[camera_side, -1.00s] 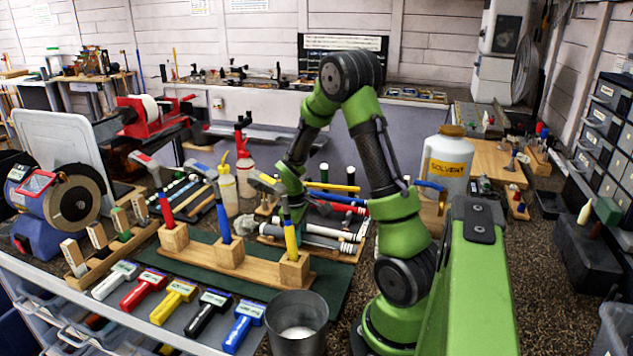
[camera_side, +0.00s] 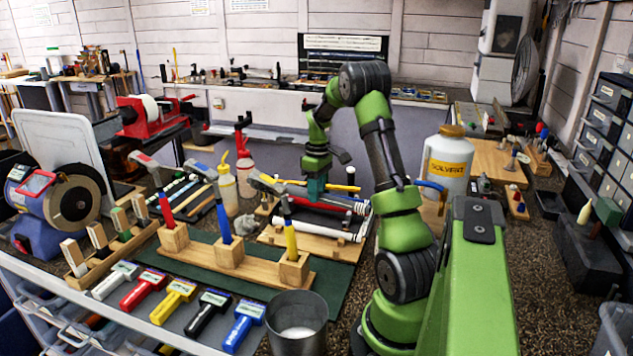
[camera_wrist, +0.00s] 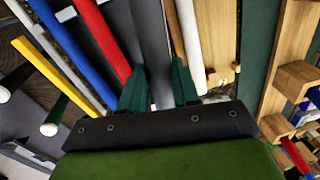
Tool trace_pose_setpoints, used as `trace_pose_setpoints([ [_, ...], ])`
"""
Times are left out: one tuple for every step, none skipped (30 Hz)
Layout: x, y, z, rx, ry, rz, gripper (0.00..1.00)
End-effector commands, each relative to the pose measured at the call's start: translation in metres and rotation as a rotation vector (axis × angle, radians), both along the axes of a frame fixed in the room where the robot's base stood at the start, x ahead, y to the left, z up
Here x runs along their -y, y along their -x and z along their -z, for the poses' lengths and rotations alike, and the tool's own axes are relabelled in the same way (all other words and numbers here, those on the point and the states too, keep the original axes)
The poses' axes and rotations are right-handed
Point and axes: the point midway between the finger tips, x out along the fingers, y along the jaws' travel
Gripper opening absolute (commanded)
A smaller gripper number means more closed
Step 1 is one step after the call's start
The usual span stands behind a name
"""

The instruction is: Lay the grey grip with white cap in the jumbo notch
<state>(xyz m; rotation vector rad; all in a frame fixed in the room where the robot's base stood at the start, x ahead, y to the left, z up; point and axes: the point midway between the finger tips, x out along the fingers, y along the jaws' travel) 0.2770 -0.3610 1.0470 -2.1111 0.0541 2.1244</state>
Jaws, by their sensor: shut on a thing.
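My gripper (camera_side: 317,188) is over the far part of the flat wooden board (camera_side: 278,240) in the side view. In the wrist view its two dark green fingers (camera_wrist: 159,90) are shut on a grey grip (camera_wrist: 153,45), which runs away between them. Its white cap cannot be made out. A white bar (camera_wrist: 188,45) lies close beside the right finger, and a red bar (camera_wrist: 105,40) lies to the left. The white bar also shows on the board in the side view (camera_side: 325,232). I cannot tell which notch is the jumbo one.
Blue (camera_wrist: 75,50) and yellow (camera_wrist: 40,70) bars lie further left in the wrist view. A wooden stand (camera_side: 230,258) with upright red, blue and yellow handles is in front. A metal cup (camera_side: 297,320) and a solvent bottle (camera_side: 447,165) stand nearby.

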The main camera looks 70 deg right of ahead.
Motion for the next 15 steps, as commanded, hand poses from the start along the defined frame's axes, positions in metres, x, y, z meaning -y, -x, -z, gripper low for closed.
trace_pose_setpoints([
  [0.01,-0.003,0.0,0.003,-0.02,-0.014,0.06],
  [0.013,-0.005,-0.002,0.003,-0.032,-0.03,0.06],
  [0.014,-0.009,-0.006,0.005,-0.05,-0.054,0.06],
  [0.014,-0.012,-0.009,0.005,-0.061,-0.073,0.06],
  [0.013,-0.015,-0.013,0.005,-0.072,-0.089,0.06],
  [0.012,-0.017,-0.016,0.005,-0.083,-0.106,0.06],
  [0.009,-0.017,-0.017,0.004,-0.097,-0.119,0.06],
  [0.008,-0.017,-0.018,0.003,-0.107,-0.13,0.06],
  [0.007,-0.016,-0.018,0.001,-0.12,-0.139,0.06],
  [0.007,-0.016,-0.018,0.002,-0.125,-0.142,0.06],
  [0.007,-0.016,-0.018,0.002,-0.13,-0.142,0.06],
  [0.007,-0.016,-0.018,0.002,-0.133,-0.143,0.06],
  [0.007,-0.016,-0.018,0.002,-0.134,-0.144,0.06],
  [0.007,-0.016,-0.018,0.002,-0.134,-0.144,0.06],
  [0.007,-0.016,-0.018,0.002,-0.134,-0.144,0.06],
])
